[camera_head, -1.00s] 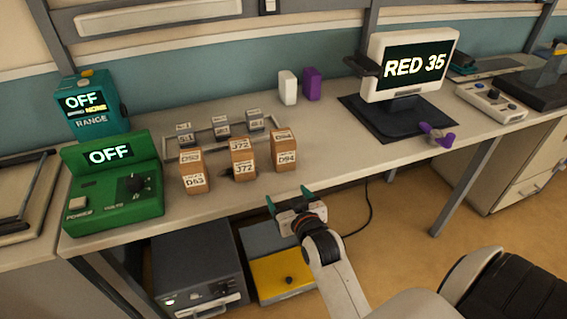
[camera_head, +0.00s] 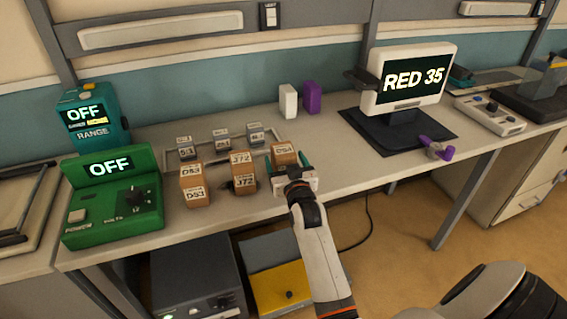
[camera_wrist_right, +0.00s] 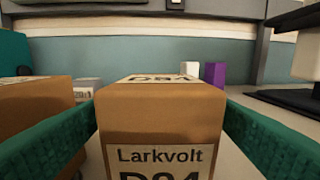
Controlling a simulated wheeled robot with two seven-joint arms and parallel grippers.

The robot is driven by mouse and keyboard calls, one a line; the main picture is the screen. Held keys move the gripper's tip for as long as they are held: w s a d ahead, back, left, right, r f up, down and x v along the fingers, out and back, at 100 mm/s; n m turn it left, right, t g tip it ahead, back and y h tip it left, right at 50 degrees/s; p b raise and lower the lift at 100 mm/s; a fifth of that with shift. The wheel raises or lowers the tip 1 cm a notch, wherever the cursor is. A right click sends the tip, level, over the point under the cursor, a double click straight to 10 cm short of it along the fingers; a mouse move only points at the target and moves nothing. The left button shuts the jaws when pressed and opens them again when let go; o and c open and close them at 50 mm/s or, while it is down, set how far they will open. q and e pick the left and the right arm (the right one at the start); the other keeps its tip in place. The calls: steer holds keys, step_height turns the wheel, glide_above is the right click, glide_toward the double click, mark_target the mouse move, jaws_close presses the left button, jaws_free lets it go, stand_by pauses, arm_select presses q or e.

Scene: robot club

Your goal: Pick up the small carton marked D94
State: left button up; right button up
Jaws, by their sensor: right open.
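The small brown carton marked D94 (camera_head: 284,153) stands upright at the right end of the front row of cartons, on the bench. My right gripper (camera_head: 290,164) is at it and hides its lower part in the head view. In the right wrist view the carton D94 (camera_wrist_right: 160,115) fills the middle, its label reading Larkvolt. The green fingers of my right gripper (camera_wrist_right: 160,130) are open, one on each side of the carton, with a gap visible at the right. My left gripper is not in view.
Carton J72 (camera_head: 243,172) stands close to the left of D94, and carton D53 (camera_head: 193,185) is farther left. Small grey boxes (camera_head: 222,141) sit behind them. A green voltage unit (camera_head: 112,200) is at the left; a white box (camera_head: 288,101) and purple box (camera_head: 311,97) stand behind.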

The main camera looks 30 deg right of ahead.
steer(key=x, duration=0.2)
steer(key=shift+w+d+f, duration=0.1)
steer(key=shift+w+d, duration=0.05)
steer(key=shift+w, duration=0.15)
steer(key=c, duration=1.1)
steer(key=shift+c, duration=0.3)
